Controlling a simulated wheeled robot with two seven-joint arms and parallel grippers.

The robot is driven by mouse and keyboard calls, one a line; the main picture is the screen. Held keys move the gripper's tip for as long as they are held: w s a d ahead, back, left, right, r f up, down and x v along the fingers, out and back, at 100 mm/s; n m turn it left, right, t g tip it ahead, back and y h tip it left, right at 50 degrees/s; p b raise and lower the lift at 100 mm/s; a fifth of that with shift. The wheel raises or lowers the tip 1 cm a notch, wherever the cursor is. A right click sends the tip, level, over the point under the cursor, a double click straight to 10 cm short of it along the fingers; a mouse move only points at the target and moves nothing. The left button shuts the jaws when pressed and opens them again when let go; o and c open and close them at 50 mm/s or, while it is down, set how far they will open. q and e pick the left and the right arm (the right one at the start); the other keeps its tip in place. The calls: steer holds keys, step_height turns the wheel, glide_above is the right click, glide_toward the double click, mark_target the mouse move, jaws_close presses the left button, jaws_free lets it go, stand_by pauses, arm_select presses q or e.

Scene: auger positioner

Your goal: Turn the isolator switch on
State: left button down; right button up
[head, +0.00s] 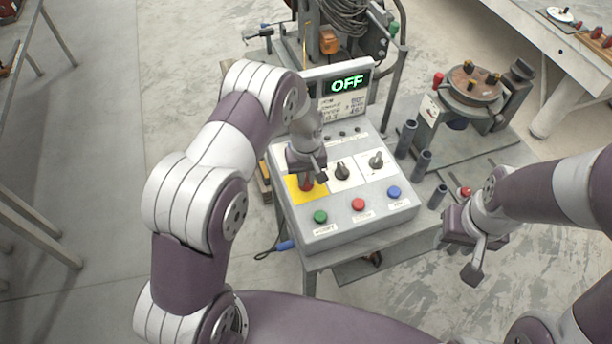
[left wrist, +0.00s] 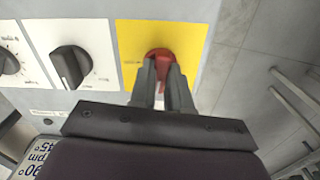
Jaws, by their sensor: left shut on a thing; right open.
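The isolator switch is a red rotary knob on a yellow plate (head: 297,193) at the left of the grey control box. In the left wrist view the red knob (left wrist: 160,55) sits on the yellow plate (left wrist: 135,38). My left gripper (head: 307,180) is over the knob; its fingers (left wrist: 162,78) are shut on the knob, hiding part of it. The display (head: 345,84) above the panel reads OFF in green. My right gripper (head: 470,257) is open and empty, to the right of the box and apart from it.
Beside the isolator are two black knobs (head: 342,171) (head: 376,160) on white plates. Below are green (head: 320,217), red (head: 358,204) and blue (head: 394,192) buttons. A machine with a round brown plate (head: 474,84) stands at right. Open floor lies to the left.

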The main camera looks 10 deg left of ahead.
mark_target(306, 178)
arm_select(q)
steer(key=m+b, duration=0.1)
steer(key=m, duration=0.3)
steer(key=shift+w, duration=0.1)
steer(key=m, duration=0.4)
steer(key=shift+b, duration=0.35)
steer(key=m, duration=0.4)
steer(key=shift+b, duration=0.3)
steer(key=shift+r+m, duration=0.1)
steer(key=shift+m, duration=2)
steer(key=c, duration=1.1)
jaws_free()
steer(key=shift+r, duration=0.1)
step_height(306, 178, up, 12)
steer(key=b, duration=0.2)
steer(key=shift+r+b, duration=0.25)
steer(key=shift+b, duration=0.1)
